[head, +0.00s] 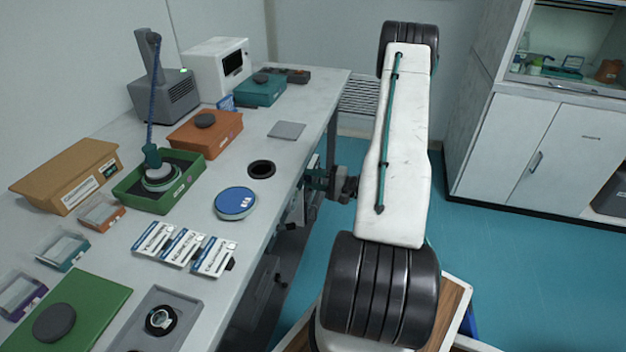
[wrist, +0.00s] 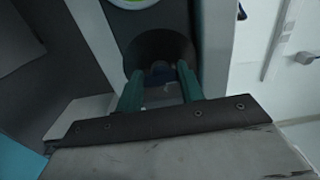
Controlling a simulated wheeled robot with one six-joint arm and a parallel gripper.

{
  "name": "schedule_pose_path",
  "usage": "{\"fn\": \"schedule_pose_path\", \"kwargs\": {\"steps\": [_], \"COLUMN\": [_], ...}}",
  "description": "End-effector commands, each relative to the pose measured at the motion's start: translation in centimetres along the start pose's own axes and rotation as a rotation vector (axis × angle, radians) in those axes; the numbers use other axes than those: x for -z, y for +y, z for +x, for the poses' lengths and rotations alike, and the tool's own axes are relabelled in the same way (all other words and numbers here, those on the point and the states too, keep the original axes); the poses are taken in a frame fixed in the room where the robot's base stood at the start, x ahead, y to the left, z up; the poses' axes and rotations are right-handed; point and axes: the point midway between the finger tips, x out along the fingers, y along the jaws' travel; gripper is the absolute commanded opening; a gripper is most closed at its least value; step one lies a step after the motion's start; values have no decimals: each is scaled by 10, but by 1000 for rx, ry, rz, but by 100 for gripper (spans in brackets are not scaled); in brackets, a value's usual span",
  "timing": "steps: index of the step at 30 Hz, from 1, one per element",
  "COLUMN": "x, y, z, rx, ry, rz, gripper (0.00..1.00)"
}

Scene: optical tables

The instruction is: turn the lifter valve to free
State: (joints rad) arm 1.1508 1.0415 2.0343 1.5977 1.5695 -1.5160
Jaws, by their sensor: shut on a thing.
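My gripper (head: 314,179) is at the front edge of the long table, reaching in from the right. In the wrist view its two green fingers (wrist: 160,74) point into a dark round recess. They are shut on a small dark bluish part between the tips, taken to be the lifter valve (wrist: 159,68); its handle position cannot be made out. In the head view the valve is hidden. The lifter (head: 161,176), a round green and grey head on a blue coiled line, rests in the green tray (head: 187,183).
The table (head: 262,203) carries a blue round disc (head: 235,203), a black ring (head: 261,169), several white labelled cards (head: 183,247), an orange box (head: 205,133) and a teal box (head: 260,91). A white cabinet (head: 540,140) stands at the right. Blue floor lies between.

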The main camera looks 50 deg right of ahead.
Motion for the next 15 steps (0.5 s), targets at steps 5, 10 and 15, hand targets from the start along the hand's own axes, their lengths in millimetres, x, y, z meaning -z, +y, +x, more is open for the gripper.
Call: {"fn": "schedule_pose_path", "kwargs": {"steps": [5, 10, 15], "x": [0, 0, 0], "y": [1, 1, 1], "z": [-1, -1, -1], "rx": [-2, -2, -2], "ry": [2, 2, 2], "rz": [-5, -4, -4], "gripper": [15, 15, 60]}}
